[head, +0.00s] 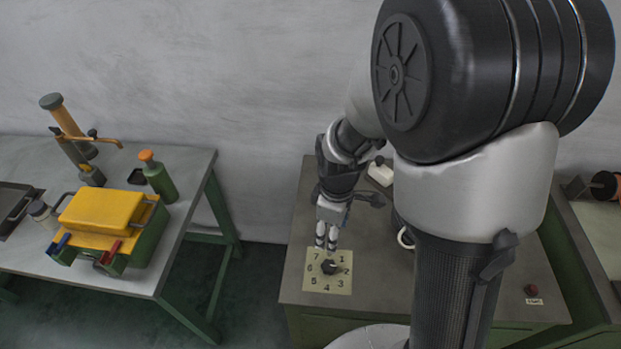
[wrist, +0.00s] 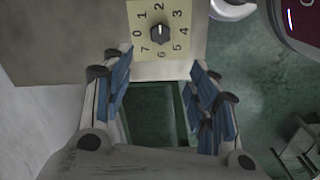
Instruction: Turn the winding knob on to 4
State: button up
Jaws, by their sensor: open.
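The winding knob (head: 328,267) is a small dark knob in the middle of a cream dial plate (head: 312,284) with numbers around it, on the grey top of a cabinet. It also shows in the wrist view (wrist: 159,34), where its pale mark appears to point at 2. The 4 is at the near side of the plate in the head view and at the right in the wrist view. My gripper (head: 327,243) is above the plate, just behind the knob, and hides the 0 in the head view. In the wrist view my gripper (wrist: 160,70) is open and empty, its fingers apart from the knob.
A red button (head: 532,289) with a label is at the cabinet's right. A pale ring-shaped thing (head: 404,238) is partly hidden behind my arm. A table (head: 190,165) at the left holds a yellow-lidded box (head: 101,211) and a green bottle (head: 160,180).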

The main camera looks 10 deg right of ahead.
aim_at(328, 265)
notch_tip(328, 265, down, 18)
jog(key=b, duration=0.4)
jog(key=shift+c, duration=0.5)
jog(key=c, duration=1)
jog(key=shift+o, duration=0.2)
